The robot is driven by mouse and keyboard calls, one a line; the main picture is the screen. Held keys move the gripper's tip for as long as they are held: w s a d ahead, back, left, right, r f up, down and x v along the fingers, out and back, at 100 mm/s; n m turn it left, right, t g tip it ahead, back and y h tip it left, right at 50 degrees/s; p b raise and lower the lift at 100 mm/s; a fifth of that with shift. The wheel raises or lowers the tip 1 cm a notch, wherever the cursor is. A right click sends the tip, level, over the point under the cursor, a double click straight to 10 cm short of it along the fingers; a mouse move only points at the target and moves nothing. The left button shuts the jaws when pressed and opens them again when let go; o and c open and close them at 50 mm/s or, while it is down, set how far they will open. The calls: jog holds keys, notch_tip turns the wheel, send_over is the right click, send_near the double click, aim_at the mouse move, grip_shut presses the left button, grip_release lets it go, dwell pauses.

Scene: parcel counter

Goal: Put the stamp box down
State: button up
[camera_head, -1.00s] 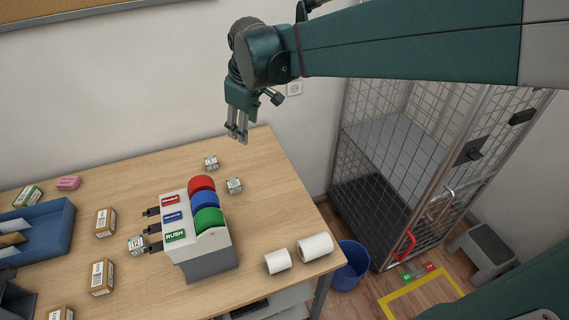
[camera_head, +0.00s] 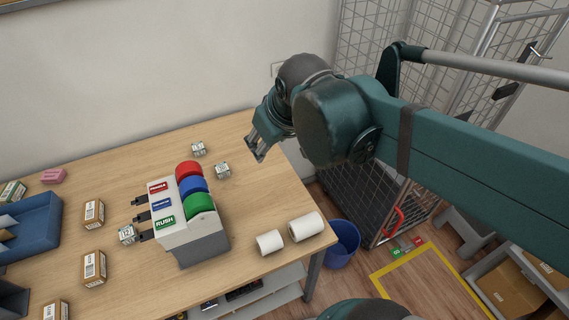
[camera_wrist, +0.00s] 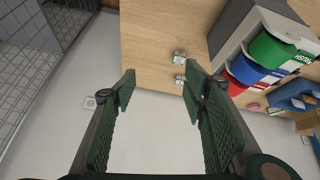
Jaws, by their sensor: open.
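Two small white-and-green boxes, which look like stamp boxes, stand on the table's far right part: one farther back (camera_head: 198,148) and one nearer (camera_head: 222,170). Both also show in the wrist view, one higher (camera_wrist: 180,56) and one lower (camera_wrist: 180,79). A third similar small box (camera_head: 127,233) sits at the left of the tape dispenser (camera_head: 195,235). I cannot tell which one the task means. My gripper (camera_head: 257,149) is open and empty, above the table's far right edge, to the right of the two boxes and apart from them. Its spread fingers (camera_wrist: 160,92) frame bare wall and table edge.
The dispenser holds red, blue and green rolls. Two white rolls (camera_head: 270,242) (camera_head: 306,226) lie at the front right. Brown cartons (camera_head: 94,213) and a blue tray (camera_head: 32,228) are at left. A mesh cage (camera_head: 375,205) and blue bin (camera_head: 341,243) stand right of the table (camera_head: 120,170).

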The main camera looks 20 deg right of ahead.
jog(key=s+d+f+m+t, duration=0.1)
jog(key=s+f+m, duration=0.1)
jog(key=s, duration=0.4)
jog(key=shift+s+d+f+m, duration=0.2)
jog(key=shift+f+m, duration=0.1)
jog(key=shift+f, duration=0.2)
jog(key=shift+o, duration=0.4)
dwell(1.2)
jog(key=shift+r, duration=2.6)
jog(key=w+a+r+m+g, duration=0.2)
jog(key=w+a+r+m, duration=0.3)
jog(key=w+a, duration=0.5)
jog(key=m+g, duration=0.5)
jog(key=m, duration=0.7)
send_over(124, 232)
notch_tip(124, 232, down, 32)
jog(key=shift+f, duration=0.25)
jog(key=shift+f, duration=0.1)
